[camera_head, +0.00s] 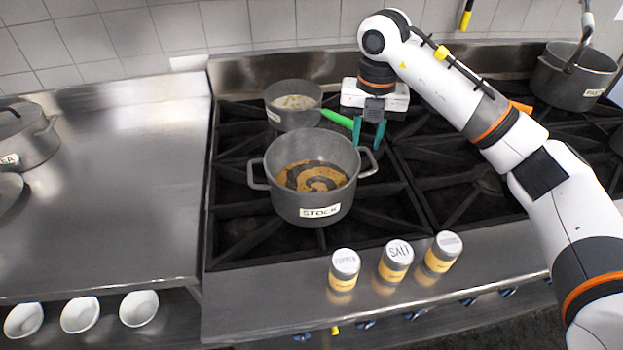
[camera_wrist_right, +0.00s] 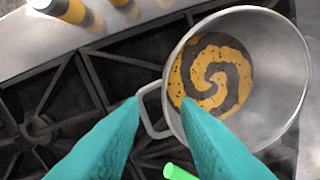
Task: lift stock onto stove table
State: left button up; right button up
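The grey pot labelled STOCK (camera_head: 316,212) stands upright on the black stove grate, with a brown and dark swirl inside; it also shows in the wrist view (camera_wrist_right: 262,125). It has a loop handle on each side. My right gripper (camera_head: 368,135) points down just behind and above the pot's right handle (camera_head: 371,165). Its teal fingers are apart and empty. In the wrist view the fingertips (camera_wrist_right: 160,102) lie to either side of that handle in the picture; contact cannot be told. My left gripper is not in view.
A small saucepan (camera_head: 293,103) with a green handle (camera_head: 337,118) sits behind the pot. Pepper (camera_head: 344,268), salt (camera_head: 395,260) and a third shaker (camera_head: 443,250) stand on the front ledge. The steel counter (camera_head: 115,190) at left is mostly clear. Another pot (camera_head: 570,80) stands back right.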

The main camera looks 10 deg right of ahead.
aim_at(357, 167)
jog(key=f+p, duration=0.1)
jog(key=f, duration=0.2)
jog(key=f+p, duration=0.1)
jog(key=f, duration=0.2)
jog(key=w+f+p, duration=0.1)
jog(key=f+p, duration=0.1)
jog(key=f, duration=0.1)
jog(key=shift+w+a+f, duration=0.1)
jog(key=shift+a+f, duration=0.3)
jog(key=shift+f, duration=0.6)
grip_shut()
dwell(0.4)
jog(key=shift+w+r, duration=0.15)
jog(key=shift+w, duration=0.05)
